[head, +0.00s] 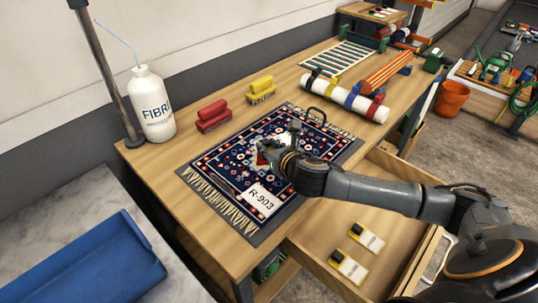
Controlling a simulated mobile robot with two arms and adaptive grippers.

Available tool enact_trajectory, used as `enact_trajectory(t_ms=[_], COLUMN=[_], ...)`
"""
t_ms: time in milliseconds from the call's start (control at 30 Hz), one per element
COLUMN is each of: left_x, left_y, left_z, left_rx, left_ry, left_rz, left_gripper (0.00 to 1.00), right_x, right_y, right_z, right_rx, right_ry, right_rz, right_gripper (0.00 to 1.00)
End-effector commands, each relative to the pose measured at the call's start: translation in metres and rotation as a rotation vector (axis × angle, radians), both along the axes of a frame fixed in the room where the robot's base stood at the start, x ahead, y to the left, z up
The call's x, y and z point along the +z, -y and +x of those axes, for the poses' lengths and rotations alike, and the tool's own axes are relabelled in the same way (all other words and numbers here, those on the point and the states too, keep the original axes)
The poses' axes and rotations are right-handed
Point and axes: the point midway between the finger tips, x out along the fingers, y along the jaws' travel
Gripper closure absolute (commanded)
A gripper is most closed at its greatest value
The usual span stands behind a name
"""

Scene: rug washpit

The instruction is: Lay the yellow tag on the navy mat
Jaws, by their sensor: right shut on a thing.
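A dark mat (262,232) lies on the wooden bench under a navy and red patterned rug with pale fringes (218,182). A white card marked R 903 (262,197) lies on the rug's near end. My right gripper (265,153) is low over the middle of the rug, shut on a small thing. Only pale and red bits show at its fingers, so I cannot tell what it is or whether it touches the rug. Two pale tags with yellow and black ends, one farther (366,236) and one nearer (348,266), lie in the open drawer. My left gripper is out of view.
A white bottle (154,105), red blocks (212,115) and a yellow block (261,88) stand behind the rug. A white roll with coloured bands (345,97) lies to its right. The open drawer (322,240) juts out in front. Bare bench shows left of the rug.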

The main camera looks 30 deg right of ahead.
Motion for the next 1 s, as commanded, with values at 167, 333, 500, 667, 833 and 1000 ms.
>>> enact_trajectory(t_ms=[167, 333, 500, 667, 833, 1000], left_x=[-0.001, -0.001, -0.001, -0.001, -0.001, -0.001], left_y=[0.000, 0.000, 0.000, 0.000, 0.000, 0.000], left_z=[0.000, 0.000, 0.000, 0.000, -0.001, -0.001], left_rx=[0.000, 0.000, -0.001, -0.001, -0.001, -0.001], left_ry=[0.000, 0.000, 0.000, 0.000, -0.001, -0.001], left_rz=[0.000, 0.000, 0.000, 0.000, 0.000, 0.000], left_gripper=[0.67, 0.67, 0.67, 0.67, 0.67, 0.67], right_x=[-0.027, -0.033, -0.033, -0.036, -0.036, -0.035], right_y=[0.000, 0.001, 0.001, 0.001, 0.001, 0.001], right_z=[0.001, 0.001, 0.001, 0.001, 0.001, 0.001], right_rx=[-0.001, 0.000, 0.000, 0.000, 0.000, 0.000], right_ry=[-0.005, -0.001, -0.001, -0.001, -0.002, -0.002], right_rz=[0.002, 0.000, 0.000, 0.000, 0.000, 0.000], right_gripper=[0.89, 0.89, 0.89, 0.60, 0.50, 0.50])
